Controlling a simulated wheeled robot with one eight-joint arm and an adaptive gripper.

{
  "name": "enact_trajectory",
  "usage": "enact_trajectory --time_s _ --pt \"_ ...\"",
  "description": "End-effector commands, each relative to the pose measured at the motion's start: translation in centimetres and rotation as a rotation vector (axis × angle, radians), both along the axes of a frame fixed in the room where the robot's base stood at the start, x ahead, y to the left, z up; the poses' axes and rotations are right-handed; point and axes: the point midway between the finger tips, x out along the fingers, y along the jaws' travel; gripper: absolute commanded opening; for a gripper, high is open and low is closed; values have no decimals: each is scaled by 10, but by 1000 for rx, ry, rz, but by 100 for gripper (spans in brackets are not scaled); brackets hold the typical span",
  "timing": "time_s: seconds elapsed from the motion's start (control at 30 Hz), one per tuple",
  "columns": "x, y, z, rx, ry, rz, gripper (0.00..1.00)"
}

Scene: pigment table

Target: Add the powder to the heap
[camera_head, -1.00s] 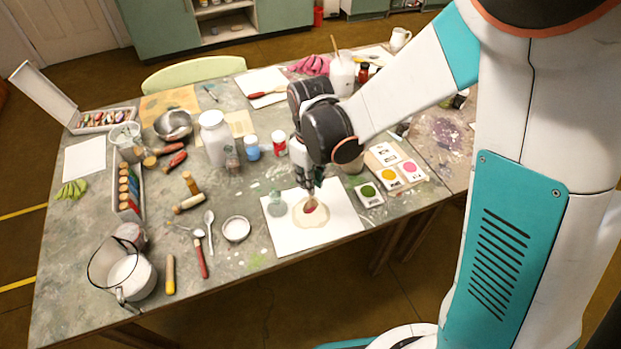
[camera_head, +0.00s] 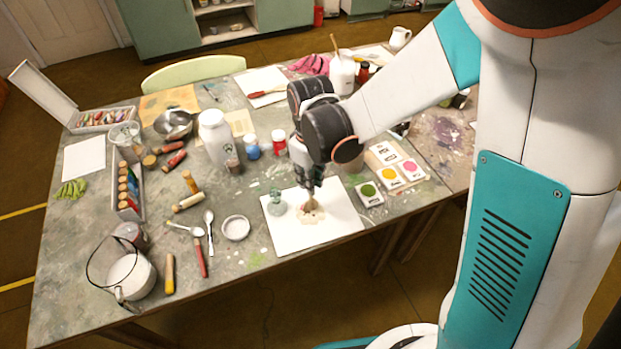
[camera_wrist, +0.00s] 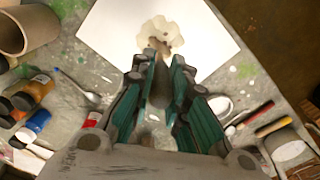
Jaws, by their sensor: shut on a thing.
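A pale, slightly pinkish heap (camera_head: 312,215) lies on a white sheet (camera_head: 285,238) near the table's front edge. In the wrist view the heap (camera_wrist: 160,30) looks cream, with an uneven edge and a brownish patch. My gripper (camera_head: 312,188) points down above the heap. It is shut on a small tan-tipped tool (camera_head: 311,204), whose tip reaches down to the heap. The tool is mostly hidden between the fingers (camera_wrist: 158,62), so I cannot tell its kind. No separate red powder shows.
A clear glass piece (camera_head: 276,206) stands on the sheet just left of the heap. A white bowl (camera_head: 236,228) is farther left. Colour pans (camera_head: 369,193) lie to the right. A white jar (camera_head: 216,140) and small bottles stand behind.

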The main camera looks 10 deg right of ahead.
Motion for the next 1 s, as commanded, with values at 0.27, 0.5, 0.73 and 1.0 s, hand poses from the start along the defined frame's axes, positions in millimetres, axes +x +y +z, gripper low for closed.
enact_trajectory --time_s 0.27,0.5,0.73,1.0 --pt "0 0 -1 0 0 0 1" --pt "0 0 -1 -1 1 0 1" --pt "0 0 8 0 0 0 1" --pt "-1 0 28 0 0 0 1"
